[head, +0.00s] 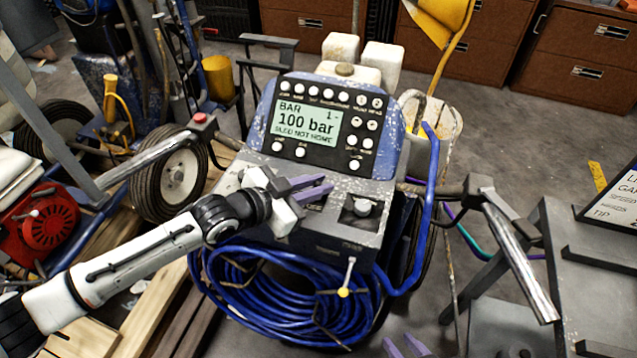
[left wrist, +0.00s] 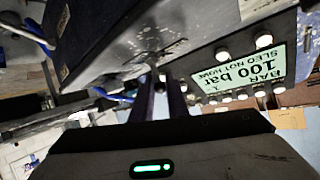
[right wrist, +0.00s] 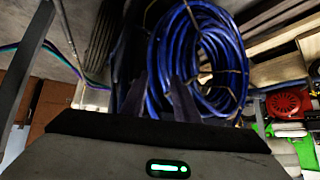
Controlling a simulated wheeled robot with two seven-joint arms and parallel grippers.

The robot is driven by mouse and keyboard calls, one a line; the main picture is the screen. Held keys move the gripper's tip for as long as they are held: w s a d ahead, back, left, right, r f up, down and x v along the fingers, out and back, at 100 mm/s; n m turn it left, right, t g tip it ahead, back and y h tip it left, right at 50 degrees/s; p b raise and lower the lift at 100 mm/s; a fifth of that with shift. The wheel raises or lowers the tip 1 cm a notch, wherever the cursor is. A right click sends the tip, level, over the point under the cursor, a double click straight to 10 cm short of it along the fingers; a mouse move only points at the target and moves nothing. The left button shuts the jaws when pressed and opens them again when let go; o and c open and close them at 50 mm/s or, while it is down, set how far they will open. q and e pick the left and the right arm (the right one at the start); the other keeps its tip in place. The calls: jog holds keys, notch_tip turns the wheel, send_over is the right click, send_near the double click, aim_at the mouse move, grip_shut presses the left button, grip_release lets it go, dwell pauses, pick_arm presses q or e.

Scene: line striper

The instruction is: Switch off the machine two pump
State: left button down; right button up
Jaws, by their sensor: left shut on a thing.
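The line striper (head: 345,125) stands in the middle of the head view. Its display (head: 308,124) reads 100 bar, and it also shows upside down in the left wrist view (left wrist: 250,68). My left gripper (head: 322,188) is at the console below the display, its purple fingers close together on a small control, the pump switch (left wrist: 150,62), mostly hidden by the fingers. A round knob (head: 362,207) sits in a recess just right of it. My right gripper (head: 404,348) is low at the bottom edge, open and empty, facing the blue hose coil (right wrist: 200,60).
A small lever with a yellow tip (head: 344,291) hangs below the console. Handlebars reach out left (head: 150,160) and right (head: 515,255). A grey stand (head: 590,240) is at right. A red engine (head: 42,222) and wooden boards lie at left.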

pick_arm(q)
jog(key=shift+s+a+f+m+t+h+b, duration=0.1)
jog(key=shift+s+f+m+t+h+b, duration=0.4)
jog(key=shift+t+b, duration=0.6)
jog(key=shift+s+a+t+h+b, duration=0.15)
jog(key=shift+t+h+b, duration=0.3)
jog(key=shift+b, duration=0.45)
jog(key=shift+s+r+m+t+h+b, duration=0.15)
jog(key=shift+s+m+t+h+b, duration=0.2)
jog(key=shift+b, duration=0.45)
pick_arm(e)
jog(key=shift+w+a+f, duration=0.15)
jog(key=shift+a+f, duration=0.1)
jog(key=shift+f, duration=0.35)
jog(key=shift+w+a+f, duration=0.1)
jog(key=shift+a+f, duration=0.2)
jog(key=shift+f, duration=0.35)
jog(key=shift+w+a+f, duration=0.15)
jog(key=shift+a+f, duration=0.1)
jog(key=shift+f, duration=0.35)
pick_arm(q)
jog(key=shift+w, duration=0.15)
jog(key=c, duration=1.7)
grip_release()
jog(key=shift+c, duration=0.2)
jog(key=shift+r, duration=0.1)
